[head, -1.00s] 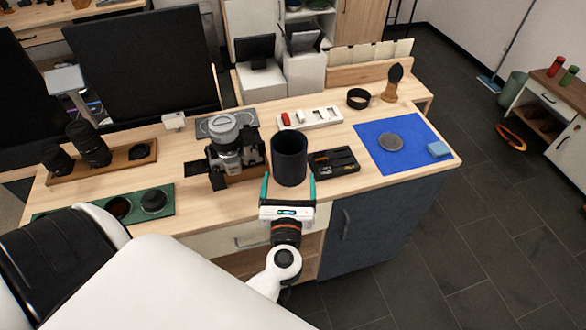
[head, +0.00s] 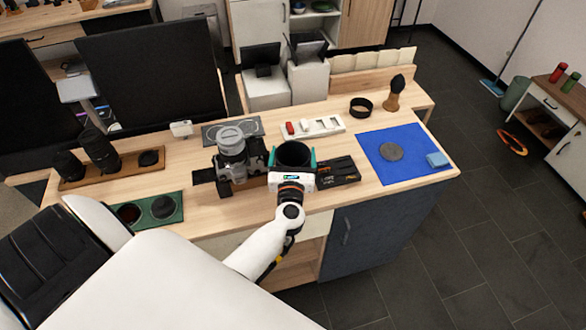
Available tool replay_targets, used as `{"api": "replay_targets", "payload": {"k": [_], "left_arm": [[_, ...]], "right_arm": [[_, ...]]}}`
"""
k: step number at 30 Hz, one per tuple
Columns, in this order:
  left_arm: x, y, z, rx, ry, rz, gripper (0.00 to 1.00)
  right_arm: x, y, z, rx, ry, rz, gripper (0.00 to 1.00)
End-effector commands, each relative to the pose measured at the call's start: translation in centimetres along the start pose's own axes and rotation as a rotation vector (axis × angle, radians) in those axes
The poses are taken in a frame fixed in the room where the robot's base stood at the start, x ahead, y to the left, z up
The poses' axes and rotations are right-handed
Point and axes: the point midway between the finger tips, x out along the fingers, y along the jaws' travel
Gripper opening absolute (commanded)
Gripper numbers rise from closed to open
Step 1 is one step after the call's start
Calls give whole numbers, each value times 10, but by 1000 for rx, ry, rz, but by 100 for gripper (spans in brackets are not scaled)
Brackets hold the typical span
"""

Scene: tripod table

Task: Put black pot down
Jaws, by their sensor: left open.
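The black pot (head: 293,153) is a dark open-topped cylinder near the front edge of the wooden table, between the camera and the small black tray. My left gripper (head: 292,158) is open, with its teal fingers on either side of the pot. Whether the fingers touch the pot is not clear. The gripper's white body hides the pot's lower front and base, so its contact with the tabletop does not show. My right gripper is not in view.
A camera (head: 238,160) stands close on the left, and a black tray (head: 337,171) close on the right. A blue mat (head: 405,171) holds a grey disc and a blue block. A green tray (head: 146,211) lies front left. A white strip (head: 312,127) lies behind.

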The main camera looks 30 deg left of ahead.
Motion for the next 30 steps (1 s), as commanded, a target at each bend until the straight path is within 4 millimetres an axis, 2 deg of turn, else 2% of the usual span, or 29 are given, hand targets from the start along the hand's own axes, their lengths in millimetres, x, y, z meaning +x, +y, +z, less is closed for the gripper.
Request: {"api": "replay_targets", "payload": {"k": [5, 12, 14, 19, 22, 26, 30], "left_arm": [[0, 0, 1, 0, -1, 0, 88], [0, 0, 1, 0, -1, 0, 49], [0, 0, 0, 0, 0, 0, 42], [0, 0, 0, -1, 0, 0, 42], [0, 0, -8, -5, 0, -1, 42], [-1, 0, -31, -7, 3, -1, 42], [-1, 0, -61, -7, 2, -1, 42]], "right_arm": [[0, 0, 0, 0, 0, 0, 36], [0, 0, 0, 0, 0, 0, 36], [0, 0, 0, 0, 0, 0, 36], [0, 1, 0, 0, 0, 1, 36], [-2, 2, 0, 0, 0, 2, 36], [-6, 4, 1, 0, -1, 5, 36], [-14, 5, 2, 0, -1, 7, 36]]}}
